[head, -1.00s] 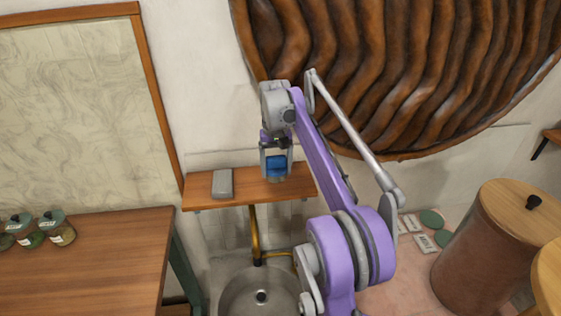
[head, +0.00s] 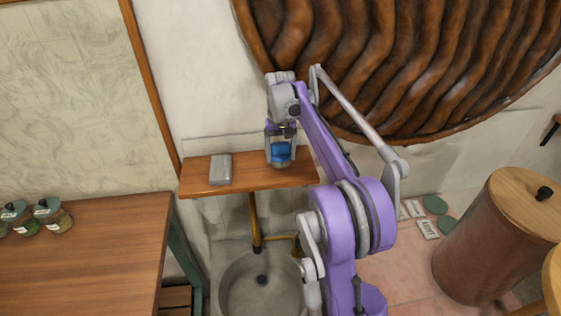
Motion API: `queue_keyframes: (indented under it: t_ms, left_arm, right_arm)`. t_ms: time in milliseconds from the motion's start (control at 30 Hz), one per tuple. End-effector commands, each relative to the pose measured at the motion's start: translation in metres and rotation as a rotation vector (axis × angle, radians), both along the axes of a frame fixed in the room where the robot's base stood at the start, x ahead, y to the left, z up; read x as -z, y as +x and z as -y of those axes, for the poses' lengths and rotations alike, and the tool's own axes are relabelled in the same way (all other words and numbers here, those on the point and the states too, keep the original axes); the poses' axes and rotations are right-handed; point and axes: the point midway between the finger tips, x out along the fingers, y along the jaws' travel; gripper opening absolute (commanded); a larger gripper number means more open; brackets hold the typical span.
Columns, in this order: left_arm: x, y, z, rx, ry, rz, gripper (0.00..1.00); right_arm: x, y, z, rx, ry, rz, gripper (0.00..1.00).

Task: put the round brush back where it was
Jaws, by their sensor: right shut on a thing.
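The round brush (head: 281,152) shows as a blue thing with a paler lower part. My right gripper (head: 281,150) is shut on it and points down at the wooden wall shelf (head: 245,175). The brush is over or on the right part of the shelf; I cannot tell whether its underside touches the wood. The gripper's fingers hide its sides. My left gripper is not in view.
A grey block (head: 220,169) lies on the shelf to the left of the brush. A round stone basin (head: 262,285) with a brass pipe (head: 255,225) is below. A wooden table (head: 85,250) with several jars (head: 52,214) stands at the left.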

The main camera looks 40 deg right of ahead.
Motion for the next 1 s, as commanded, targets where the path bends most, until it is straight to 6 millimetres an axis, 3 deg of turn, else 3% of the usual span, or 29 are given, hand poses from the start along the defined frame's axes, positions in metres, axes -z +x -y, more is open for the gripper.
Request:
queue_keyframes:
  t_ms: [200, 600, 633, 767, 1000]
  left_arm:
    - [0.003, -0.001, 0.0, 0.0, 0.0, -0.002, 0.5]
    - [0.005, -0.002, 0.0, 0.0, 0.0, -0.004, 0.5]
    - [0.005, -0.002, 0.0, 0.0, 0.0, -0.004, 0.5]
    - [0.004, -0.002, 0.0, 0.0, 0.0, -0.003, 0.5]
    - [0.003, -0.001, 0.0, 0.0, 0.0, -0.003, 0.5]
  right_arm:
    - [0.028, 0.0, 0.0, 0.0, 0.0, 0.0, 0.08]
    - [0.033, 0.0, 0.0, 0.0, 0.0, 0.0, 0.08]
    - [0.033, 0.0, 0.0, 0.0, 0.0, 0.0, 0.8]
    - [0.032, 0.0, 0.0, 0.0, 0.0, 0.0, 1.0]
    - [0.031, 0.0, 0.0, 0.0, 0.0, 0.001, 1.0]
